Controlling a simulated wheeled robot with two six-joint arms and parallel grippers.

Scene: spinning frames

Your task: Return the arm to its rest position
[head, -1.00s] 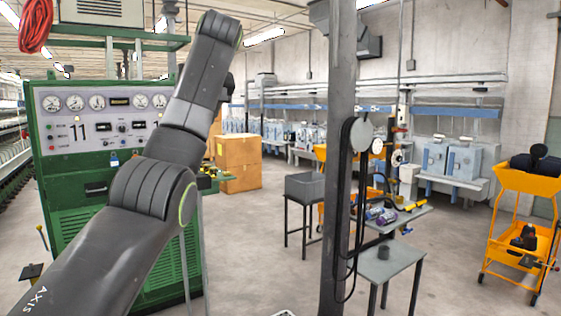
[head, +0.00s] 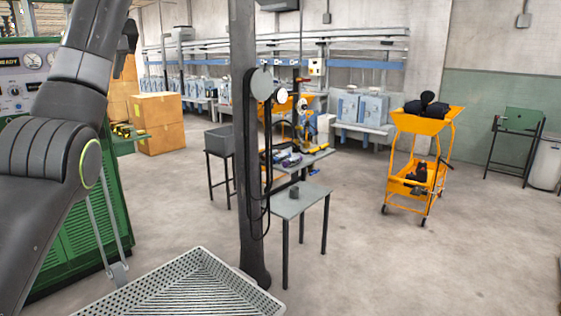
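My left arm (head: 65,130), dark grey with a thin green ring at one joint, rises along the left edge and runs out of the top of the head view. A small dark part (head: 128,36) shows behind its upper link. I cannot tell whether it belongs to the wrist. No fingertips of my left gripper show. My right arm and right gripper are not in view.
A dark post (head: 245,150) with hanging cables stands in the middle. A grey perforated tray (head: 262,302) is low in front. A small grey table (head: 304,196), an orange cart (head: 424,122), cardboard boxes (head: 160,125) and a green machine (head: 105,220) stand around. Open floor lies right.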

